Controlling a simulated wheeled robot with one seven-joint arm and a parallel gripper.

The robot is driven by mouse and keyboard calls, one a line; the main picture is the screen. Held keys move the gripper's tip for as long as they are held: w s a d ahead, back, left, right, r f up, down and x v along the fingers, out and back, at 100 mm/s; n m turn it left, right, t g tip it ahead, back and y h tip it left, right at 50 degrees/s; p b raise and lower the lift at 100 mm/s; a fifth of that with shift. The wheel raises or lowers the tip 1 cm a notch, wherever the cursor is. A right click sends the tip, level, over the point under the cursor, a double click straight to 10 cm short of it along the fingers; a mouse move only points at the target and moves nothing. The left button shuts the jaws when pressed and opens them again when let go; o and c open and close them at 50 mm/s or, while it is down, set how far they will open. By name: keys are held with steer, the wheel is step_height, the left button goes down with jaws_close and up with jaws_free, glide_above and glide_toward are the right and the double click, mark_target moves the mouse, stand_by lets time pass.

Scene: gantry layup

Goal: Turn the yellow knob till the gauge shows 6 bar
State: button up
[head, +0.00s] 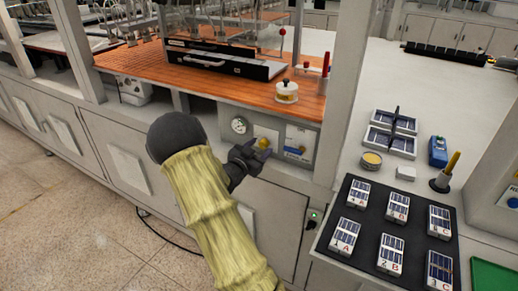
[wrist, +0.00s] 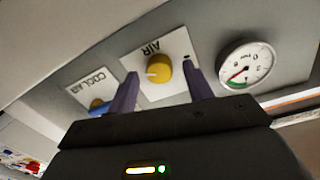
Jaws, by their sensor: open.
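The yellow knob (head: 264,143) sits on the AIR plate on the grey bench front. In the wrist view the knob (wrist: 158,70) has a pale pointer mark and lies between my two finger tips, seemingly not gripped. My gripper (head: 256,158) is open right in front of it; in the wrist view my gripper (wrist: 164,76) has one finger on each side of the knob. The round white gauge (head: 239,125) is left of the knob. In the wrist view the gauge (wrist: 246,66) shows a red needle and a green arc; its number is too small to read.
A second plate with a blue knob (wrist: 97,106) is beside the AIR plate, close to one finger. The orange bench top (head: 150,65) overhangs the panel. A black mat (head: 366,228) with labelled cells lies on the right counter (head: 450,75).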

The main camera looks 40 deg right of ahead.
steer(key=b+v, duration=0.1)
steer(key=v, duration=1.6)
steer(key=shift+r, duration=0.1)
steer(key=a+r+n+t+y+p, duration=0.2)
steer(key=a+n+y+p, duration=0.4)
steer(key=a+n+y, duration=0.5)
steer(key=s+a+r+n+g+y+p, duration=0.2)
steer(key=s+a+n+y, duration=0.1)
steer(key=s, duration=0.4)
steer(key=s+a+r+n+g+y+p, duration=0.2)
steer(key=s+a+r+g, duration=0.1)
steer(key=s, duration=0.4)
steer(key=shift+n+y+p, duration=0.3)
steer(key=shift+n+y, duration=0.1)
